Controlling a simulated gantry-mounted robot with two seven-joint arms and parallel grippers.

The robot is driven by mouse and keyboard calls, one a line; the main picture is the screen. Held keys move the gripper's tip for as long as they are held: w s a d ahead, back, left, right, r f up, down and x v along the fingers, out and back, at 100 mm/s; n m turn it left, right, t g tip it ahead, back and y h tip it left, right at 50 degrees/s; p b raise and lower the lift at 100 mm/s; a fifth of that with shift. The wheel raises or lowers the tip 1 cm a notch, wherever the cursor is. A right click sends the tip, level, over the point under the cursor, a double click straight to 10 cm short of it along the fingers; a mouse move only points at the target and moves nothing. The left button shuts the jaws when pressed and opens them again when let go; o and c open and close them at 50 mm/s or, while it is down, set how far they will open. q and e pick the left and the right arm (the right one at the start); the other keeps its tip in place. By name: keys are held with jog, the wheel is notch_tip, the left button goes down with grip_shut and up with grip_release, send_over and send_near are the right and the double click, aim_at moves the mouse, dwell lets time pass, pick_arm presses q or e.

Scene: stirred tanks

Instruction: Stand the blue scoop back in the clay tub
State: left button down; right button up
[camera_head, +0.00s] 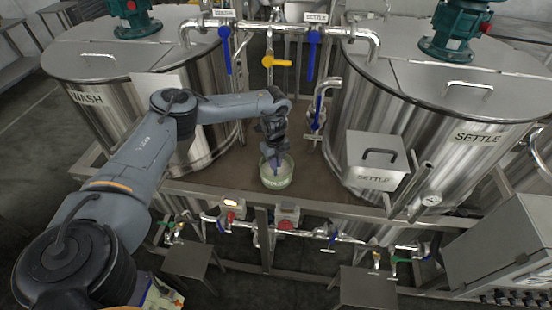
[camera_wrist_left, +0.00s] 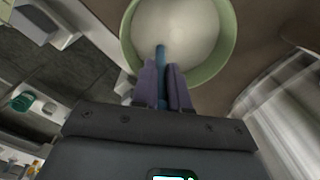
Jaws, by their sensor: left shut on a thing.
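The clay tub (camera_head: 277,181) is a round, pale green, see-through tub on the brown deck between the two steel tanks. In the left wrist view the tub (camera_wrist_left: 226,58) shows its green wall around a pale whitish inside. My left gripper (camera_head: 273,150) points down over the tub. In the wrist view its purple fingers (camera_wrist_left: 163,80) are shut on the blue scoop (camera_wrist_left: 160,52), whose blue shaft reaches into the tub's outline. I cannot tell whether the scoop touches the clay. The scoop's lower end is hard to make out. My right gripper is not in view.
The WASH tank (camera_head: 100,110) stands left and the SETTLE tank (camera_head: 430,120) right. Pipes with blue handles (camera_head: 312,55) and a yellow handle (camera_head: 275,62) run behind the tub. A steel SETTLE box (camera_head: 375,160) stands to the right. The deck left of the tub is bare.

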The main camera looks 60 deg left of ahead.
pick_arm(q)
jog(key=shift+f, duration=0.2)
jog(key=c, duration=1.1)
grip_release()
jog(key=shift+c, duration=0.2)
